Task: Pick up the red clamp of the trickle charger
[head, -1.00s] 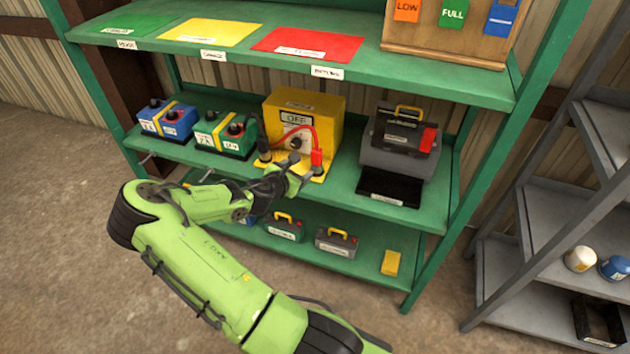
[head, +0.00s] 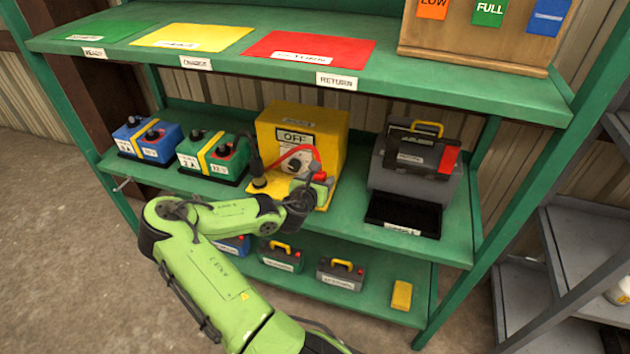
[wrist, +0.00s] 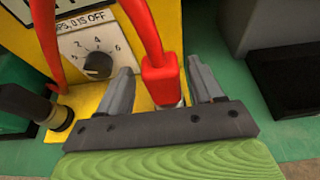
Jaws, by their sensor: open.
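The yellow trickle charger (head: 330,135) stands on the middle green shelf, with an OFF label and a dial that also shows in the wrist view (wrist: 97,65). Its red clamp (wrist: 160,78) stands upright at the charger's front, with a red cable rising from it. In the head view the clamp (head: 320,176) is partly hidden behind my gripper. My gripper (wrist: 162,82) is open, its two grey fingers on either side of the red clamp, with gaps visible. The black clamp (wrist: 40,105) is left of my gripper, on the charger's yellow base.
Blue (head: 148,138) and green (head: 213,156) batteries stand left of the charger. A grey case (head: 415,175) and a black tray (head: 403,214) are to the right. The upper shelf (head: 400,75) overhangs. Small batteries and a yellow block (head: 401,295) are on the lower shelf.

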